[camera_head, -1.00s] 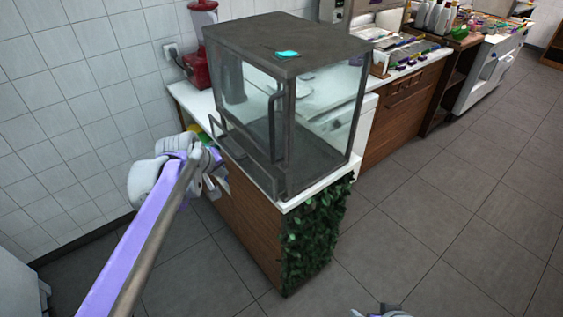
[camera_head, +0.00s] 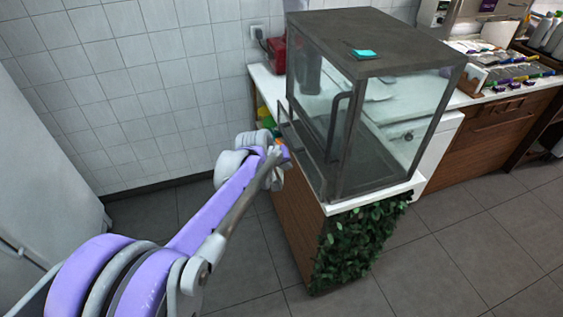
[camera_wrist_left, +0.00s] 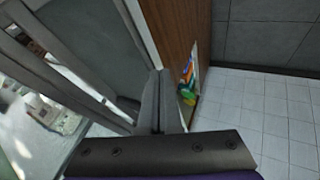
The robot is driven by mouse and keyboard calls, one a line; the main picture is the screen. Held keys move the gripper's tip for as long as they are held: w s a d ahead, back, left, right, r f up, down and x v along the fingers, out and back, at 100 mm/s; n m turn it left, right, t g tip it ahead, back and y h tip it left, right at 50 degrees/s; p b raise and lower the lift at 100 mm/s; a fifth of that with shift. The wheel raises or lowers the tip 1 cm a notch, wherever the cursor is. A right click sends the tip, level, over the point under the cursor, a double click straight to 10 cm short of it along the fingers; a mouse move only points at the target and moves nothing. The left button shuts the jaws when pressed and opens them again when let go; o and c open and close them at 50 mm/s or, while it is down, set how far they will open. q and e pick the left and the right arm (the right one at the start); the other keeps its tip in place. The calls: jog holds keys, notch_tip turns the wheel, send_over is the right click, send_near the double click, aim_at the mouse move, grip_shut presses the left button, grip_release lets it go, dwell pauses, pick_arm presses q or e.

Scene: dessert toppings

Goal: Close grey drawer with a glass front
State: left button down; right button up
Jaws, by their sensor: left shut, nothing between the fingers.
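A dark grey glass case (camera_head: 385,45) stands on a white-topped counter. Low on its left side, a grey framed glass-front drawer (camera_head: 301,142) sticks out past the case. A tall dark handle (camera_head: 333,125) stands on the case's glass face. My left gripper (camera_head: 277,158) is just left of the drawer front, low beside the counter's edge; its fingertips are hard to make out there. In the left wrist view, its fingers (camera_wrist_left: 160,105) are together and empty, beside a grey frame (camera_wrist_left: 60,65); contact cannot be told. My right gripper does not show.
The counter's wooden side (camera_head: 297,225) and a leafy panel (camera_head: 355,240) are below the case. A tiled wall (camera_head: 150,90) is behind. A red appliance (camera_head: 278,53) stands at the back. The grey floor (camera_head: 440,265) at front right is clear.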

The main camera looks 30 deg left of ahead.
aim_at(312, 159)
pick_arm(q)
jog(key=w+d, duration=0.1)
jog(key=w, duration=0.1)
jog(key=w+d+f, duration=0.1)
jog(key=w, duration=0.1)
jog(key=shift+d, duration=0.35)
jog(key=shift+s, duration=0.1)
jog(key=w+d, duration=0.2)
jog(key=w, duration=0.1)
jog(key=shift+w+d, duration=0.15)
jog(key=shift+d, duration=0.25)
jog(key=shift+r, duration=0.1)
